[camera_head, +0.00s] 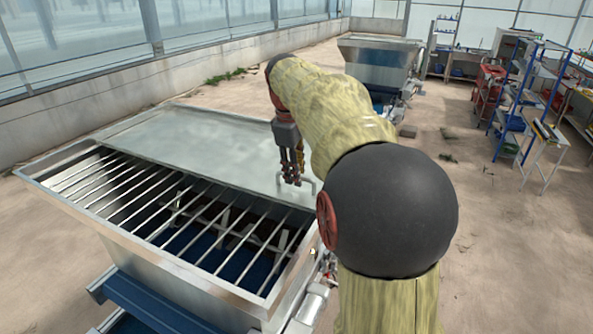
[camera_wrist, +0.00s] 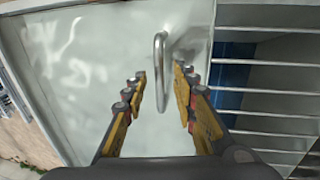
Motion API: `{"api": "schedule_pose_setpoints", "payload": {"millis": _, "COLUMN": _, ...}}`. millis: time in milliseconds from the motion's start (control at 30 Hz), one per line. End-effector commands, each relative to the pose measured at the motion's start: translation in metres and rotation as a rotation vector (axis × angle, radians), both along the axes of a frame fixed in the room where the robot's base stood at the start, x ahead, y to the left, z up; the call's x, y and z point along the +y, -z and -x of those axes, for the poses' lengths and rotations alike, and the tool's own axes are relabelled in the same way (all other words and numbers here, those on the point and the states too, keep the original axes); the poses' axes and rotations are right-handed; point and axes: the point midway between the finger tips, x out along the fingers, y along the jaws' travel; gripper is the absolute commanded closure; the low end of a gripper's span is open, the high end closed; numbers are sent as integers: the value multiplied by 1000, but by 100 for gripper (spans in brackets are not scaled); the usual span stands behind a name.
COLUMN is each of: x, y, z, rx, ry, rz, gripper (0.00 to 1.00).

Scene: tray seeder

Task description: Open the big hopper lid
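The big hopper (camera_head: 110,235) is a metal bin with a grate across its open near part. Its flat grey lid (camera_head: 200,140) lies over the far part and also fills the left of the wrist view (camera_wrist: 75,75). A bent metal bar handle (camera_head: 309,184) stands on the lid near its right end; the wrist view shows the handle (camera_wrist: 159,60) beside the lid's edge. My gripper (camera_head: 291,182) points down over the lid next to the handle. In the wrist view my gripper (camera_wrist: 160,77) has its fingers apart, with the handle in line with the gap between them. I cannot tell whether they touch it.
The grate bars (camera_head: 190,215) cover a dark interior with blue below. A second hopper (camera_head: 380,62) stands behind, beyond my arm. Blue and red shelving racks (camera_head: 520,95) stand at the right. Bare floor lies between, and a low wall (camera_head: 90,115) runs along the left.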

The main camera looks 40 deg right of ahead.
Motion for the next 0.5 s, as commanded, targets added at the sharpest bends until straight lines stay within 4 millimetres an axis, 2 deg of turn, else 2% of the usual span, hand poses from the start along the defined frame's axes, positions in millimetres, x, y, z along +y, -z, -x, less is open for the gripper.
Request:
{"api": "schedule_pose_setpoints", "payload": {"millis": 167, "x": 2, "y": -10, "z": 0, "rx": -1, "ry": 0, "rz": 1, "gripper": 72}}
{"api": "schedule_pose_setpoints", "payload": {"millis": 500, "x": 13, "y": -74, "z": 4, "rx": -3, "ry": -1, "rz": 2, "gripper": 72}}
